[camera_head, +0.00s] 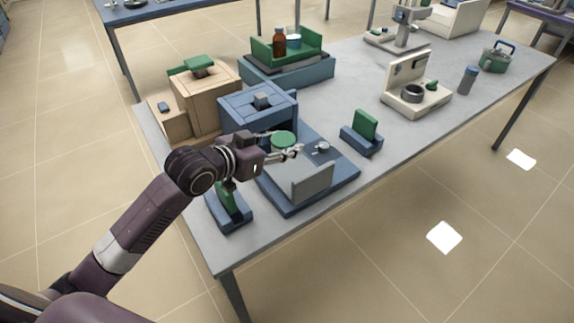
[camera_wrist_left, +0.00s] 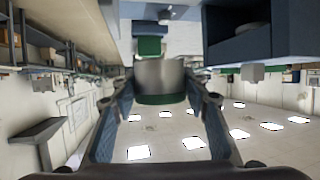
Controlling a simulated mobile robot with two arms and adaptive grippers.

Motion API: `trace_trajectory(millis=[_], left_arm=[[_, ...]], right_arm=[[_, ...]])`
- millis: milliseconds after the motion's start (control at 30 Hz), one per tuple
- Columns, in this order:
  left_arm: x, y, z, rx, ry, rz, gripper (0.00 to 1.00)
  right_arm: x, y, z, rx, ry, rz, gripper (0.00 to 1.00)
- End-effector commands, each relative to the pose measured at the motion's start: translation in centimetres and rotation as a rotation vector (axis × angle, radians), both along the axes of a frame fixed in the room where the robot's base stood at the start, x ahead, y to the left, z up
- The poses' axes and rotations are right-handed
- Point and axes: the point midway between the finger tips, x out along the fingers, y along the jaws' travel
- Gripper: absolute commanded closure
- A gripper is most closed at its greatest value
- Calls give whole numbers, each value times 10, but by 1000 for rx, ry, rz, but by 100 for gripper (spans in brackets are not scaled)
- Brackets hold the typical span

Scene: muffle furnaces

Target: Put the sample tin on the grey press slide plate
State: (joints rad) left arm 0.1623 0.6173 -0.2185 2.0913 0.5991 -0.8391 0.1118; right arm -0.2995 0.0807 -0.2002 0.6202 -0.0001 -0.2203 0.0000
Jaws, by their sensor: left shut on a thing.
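The sample tin is a short grey cylinder with a green lid (camera_head: 283,138). My left gripper (camera_head: 285,144) is shut on it and holds it over the blue base in front of the blue furnace-like box (camera_head: 258,105). In the left wrist view the tin (camera_wrist_left: 160,77) sits between the two fingers (camera_wrist_left: 160,100). I cannot tell for sure which part is the press slide plate. A grey upright panel (camera_head: 313,184) stands at the front of the blue base (camera_head: 345,172). My right gripper is not in view.
A small silver-grey piece (camera_head: 322,148) lies on the blue base. Blue-green stands (camera_head: 362,132) and (camera_head: 228,206) flank it. A cream device (camera_head: 415,95) and a column device (camera_head: 402,35) stand to the right. Bare table (camera_head: 345,75) lies between.

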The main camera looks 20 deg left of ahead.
Motion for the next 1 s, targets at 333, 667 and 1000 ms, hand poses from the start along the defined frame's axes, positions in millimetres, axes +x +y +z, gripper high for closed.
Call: trace_trajectory(millis=[333, 667, 1000], left_arm=[[72, 9, 50, 3, -5, 230, 89], [85, 12, 42, 1, 9, 279, 89], [84, 12, -48, 1, 9, 279, 89]], right_arm=[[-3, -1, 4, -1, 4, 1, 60], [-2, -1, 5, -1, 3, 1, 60], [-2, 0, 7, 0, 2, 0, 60]])
